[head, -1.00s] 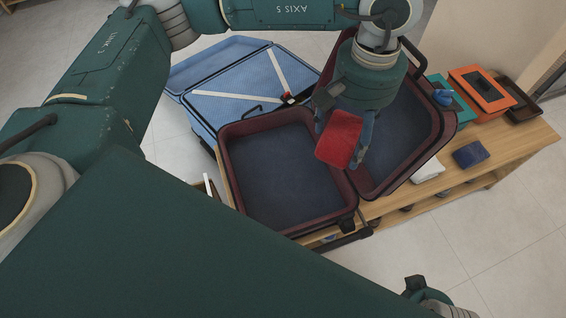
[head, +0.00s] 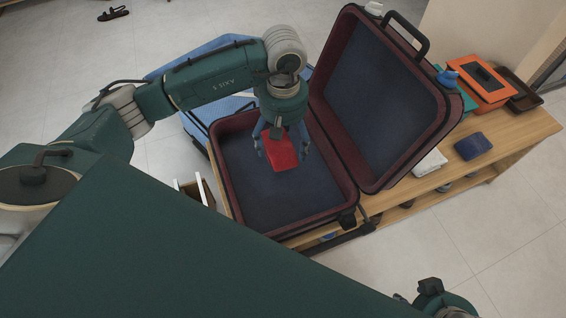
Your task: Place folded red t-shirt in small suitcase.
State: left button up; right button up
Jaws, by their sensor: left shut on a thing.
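The folded red t-shirt (head: 283,155) is a small red bundle in my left gripper (head: 282,148), whose arm comes in from the left. The gripper is shut on it, with fingers at both sides. Shirt and gripper are over the bottom half of the small dark red suitcase (head: 262,226); I cannot tell whether the shirt touches its dark blue lining. The suitcase stands open on a wooden bench, its lid (head: 384,95) leaning up to the right. My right gripper (head: 430,290) shows only in part at the bottom edge, and its fingers are unclear.
A larger blue suitcase (head: 190,75) lies open behind, partly hidden by my arm. On the wooden bench (head: 505,152) to the right are a white folded cloth (head: 430,163), a navy folded cloth (head: 473,146), an orange box (head: 480,85) and a dark tray (head: 523,97).

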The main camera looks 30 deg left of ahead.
pick_arm(q)
notch_tip(320, 180, down, 6)
jog(key=shift+r+b, duration=0.2)
jog(key=shift+b, duration=0.15)
notch_tip(320, 180, down, 4)
jog(key=shift+r+b, duration=0.25)
jog(key=shift+b, duration=0.1)
pick_arm(e)
jog(key=shift+w+a+f, duration=0.15)
jog(key=shift+w+f, duration=0.35)
jog(key=shift+f, duration=0.25)
pick_arm(q)
jog(key=shift+f, duration=0.1)
jog(key=o, duration=1.2)
jog(key=shift+o, duration=0.2)
pick_arm(e)
jog(key=shift+w+a+r+t, duration=0.15)
jog(key=shift+w+t, duration=0.15)
jog(key=shift+w, duration=0.2)
jog(key=shift+w+a+r+t, duration=0.1)
jog(key=shift+w+t, duration=0.2)
jog(key=shift+w, duration=0.15)
